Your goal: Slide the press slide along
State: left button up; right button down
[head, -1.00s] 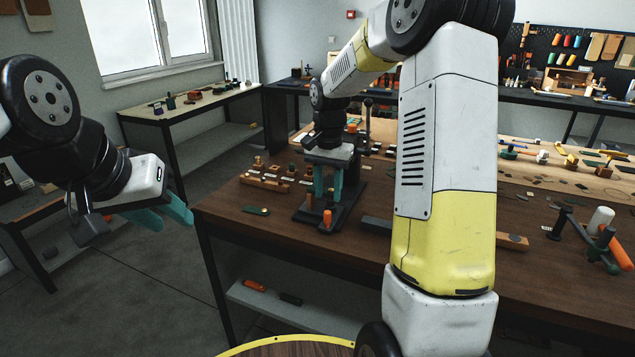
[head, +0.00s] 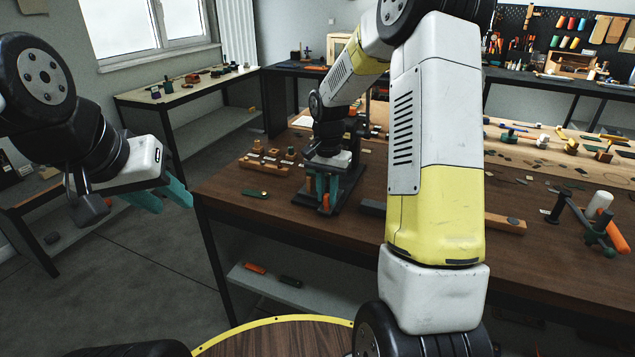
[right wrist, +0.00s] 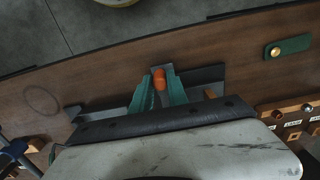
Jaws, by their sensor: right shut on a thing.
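The press (head: 345,190) is a dark stand with a flat base near the front edge of the brown table. The press slide's orange knob (head: 326,203) shows low at its front, between the teal fingertips of my right gripper (head: 323,188). In the right wrist view the orange knob (right wrist: 159,79) sits between the two teal fingers (right wrist: 158,88), which are shut on it. The rest of the slide is hidden behind the gripper. My left gripper (head: 163,196) hangs left of the table, empty, with its teal fingers apart.
A green plate with a brass knob (head: 255,193) lies left of the press. Wooden blocks with small parts (head: 265,163) stand behind it. A tool with an orange handle (head: 600,229) is at the table's right. A low shelf (head: 285,285) lies beneath the table.

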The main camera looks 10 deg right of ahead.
jog(key=shift+w+d+r, duration=0.1)
jog(key=shift+w+d, duration=1.1)
jog(key=shift+w, duration=0.6)
jog(key=shift+w+d+f, duration=0.1)
jog(key=shift+w+d, duration=1.15)
jog(key=shift+w, duration=0.55)
jog(key=shift+w+d+r, duration=0.1)
jog(key=shift+w+d, duration=1.1)
jog(key=shift+w, duration=0.6)
jog(key=c, duration=1.2)
grip_release()
